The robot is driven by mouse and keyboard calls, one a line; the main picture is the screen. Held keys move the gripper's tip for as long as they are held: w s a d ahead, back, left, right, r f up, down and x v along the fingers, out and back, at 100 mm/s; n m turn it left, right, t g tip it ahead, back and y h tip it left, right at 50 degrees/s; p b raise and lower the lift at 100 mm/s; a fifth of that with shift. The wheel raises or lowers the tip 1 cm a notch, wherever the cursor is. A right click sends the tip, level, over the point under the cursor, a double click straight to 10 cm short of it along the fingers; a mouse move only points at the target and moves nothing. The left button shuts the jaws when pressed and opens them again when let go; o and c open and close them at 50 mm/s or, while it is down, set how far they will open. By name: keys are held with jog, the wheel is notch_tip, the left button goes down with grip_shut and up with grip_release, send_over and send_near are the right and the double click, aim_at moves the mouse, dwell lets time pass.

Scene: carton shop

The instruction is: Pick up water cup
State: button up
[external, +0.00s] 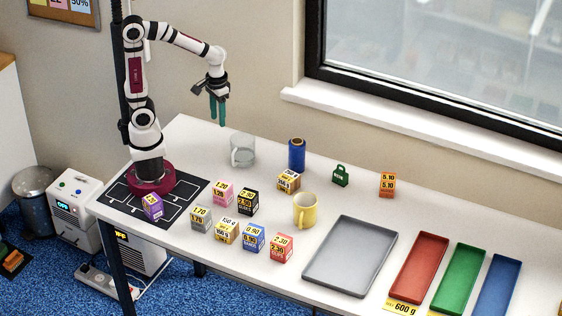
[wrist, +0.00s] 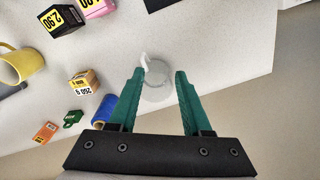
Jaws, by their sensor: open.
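The water cup (external: 243,151) is a clear glass cup with a handle, upright on the white table near its back left edge. It also shows in the wrist view (wrist: 156,93), lying in line between the two fingers, with its handle toward the top of the picture. My gripper (external: 218,122) has green fingers that point down, and it is raised above the table, up and to the left of the cup. In the wrist view my gripper (wrist: 158,73) is open, with nothing held between the fingers.
A blue spool (external: 297,155) stands to the right of the cup. A yellow mug (external: 305,210) and several small priced cartons (external: 223,193) stand nearer the front. A grey tray (external: 350,257) and red, green and blue trays lie at the right. A window sill (external: 400,130) runs behind the table.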

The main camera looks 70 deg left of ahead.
aim_at(233, 153)
jog(key=w+f+n, duration=0.1)
jog(key=f, duration=0.5)
jog(key=w+d+f+n, duration=0.1)
jog(key=f, duration=0.4)
jog(key=w+d+f+n, duration=0.1)
jog(key=f, duration=0.5)
jog(key=shift+w+f, duration=0.35)
jog(key=shift+w, duration=0.05)
grip_shut()
